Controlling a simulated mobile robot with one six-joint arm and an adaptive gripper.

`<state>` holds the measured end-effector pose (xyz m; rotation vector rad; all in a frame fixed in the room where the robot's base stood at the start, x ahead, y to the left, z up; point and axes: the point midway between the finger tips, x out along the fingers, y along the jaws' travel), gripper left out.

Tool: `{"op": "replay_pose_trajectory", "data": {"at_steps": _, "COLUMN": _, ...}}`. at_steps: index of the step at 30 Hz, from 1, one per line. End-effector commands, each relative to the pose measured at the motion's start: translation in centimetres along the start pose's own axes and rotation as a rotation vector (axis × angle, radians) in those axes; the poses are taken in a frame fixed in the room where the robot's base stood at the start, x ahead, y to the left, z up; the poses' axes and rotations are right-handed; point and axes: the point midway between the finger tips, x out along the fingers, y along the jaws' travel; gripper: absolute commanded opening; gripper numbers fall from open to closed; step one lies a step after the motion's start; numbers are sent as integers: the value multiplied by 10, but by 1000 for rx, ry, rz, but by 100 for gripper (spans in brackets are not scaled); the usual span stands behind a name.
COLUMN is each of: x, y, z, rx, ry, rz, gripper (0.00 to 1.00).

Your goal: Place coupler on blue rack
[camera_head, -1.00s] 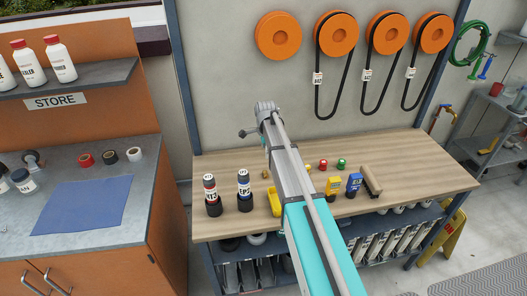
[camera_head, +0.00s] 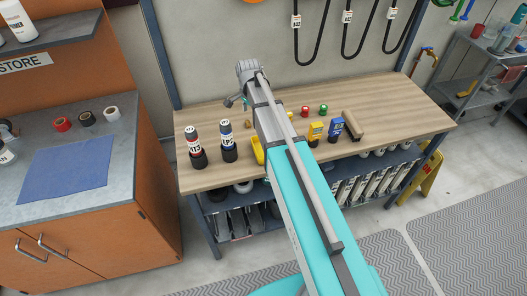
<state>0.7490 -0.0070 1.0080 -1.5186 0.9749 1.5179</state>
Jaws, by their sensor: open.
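My gripper (camera_head: 234,101) shows small at the far end of my arm, above the back left part of the wooden workbench (camera_head: 390,110). It is open, with no object visible in it. I cannot make out a coupler for certain. Small red (camera_head: 323,108) and green (camera_head: 306,111) round pieces stand on the bench to the right of my arm. My arm hides part of the bench top. No rack is clearly identifiable; the bench has a blue-grey lower shelf (camera_head: 214,205) holding several upright grey items, partly hidden.
Two dark bottles, one red-banded (camera_head: 195,148) and one blue-banded (camera_head: 227,142), stand left of my arm. Yellow (camera_head: 315,133) and blue (camera_head: 335,129) devices stand to its right. A store counter with a blue mat (camera_head: 66,168) is at left.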

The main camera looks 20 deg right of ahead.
Motion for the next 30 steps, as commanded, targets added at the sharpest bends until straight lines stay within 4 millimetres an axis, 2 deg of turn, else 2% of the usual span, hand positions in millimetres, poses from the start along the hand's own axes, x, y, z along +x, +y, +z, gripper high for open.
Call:
{"op": "replay_pose_trajectory", "data": {"at_steps": 1, "x": 0, "y": 22, "z": 11, "rx": -75, "ry": 0, "rz": 0, "gripper": 82}}
{"op": "replay_pose_trajectory", "data": {"at_steps": 3, "x": 0, "y": 41, "z": 20, "rx": -187, "ry": 0, "rz": 0, "gripper": 82}}
{"op": "replay_pose_trajectory", "data": {"at_steps": 12, "x": 0, "y": 120, "z": 60, "rx": -667, "ry": 0, "rz": 1, "gripper": 82}}
{"op": "replay_pose_trajectory", "data": {"at_steps": 18, "x": 0, "y": 165, "z": 82, "rx": -952, "ry": 0, "rz": 1, "gripper": 82}}
{"op": "replay_pose_trajectory", "data": {"at_steps": 24, "x": 0, "y": 187, "z": 93, "rx": -1111, "ry": 0, "rz": 1, "gripper": 82}}
{"op": "replay_pose_trajectory", "data": {"at_steps": 30, "x": 0, "y": 190, "z": 94, "rx": -1145, "ry": 0, "rz": 1, "gripper": 82}}
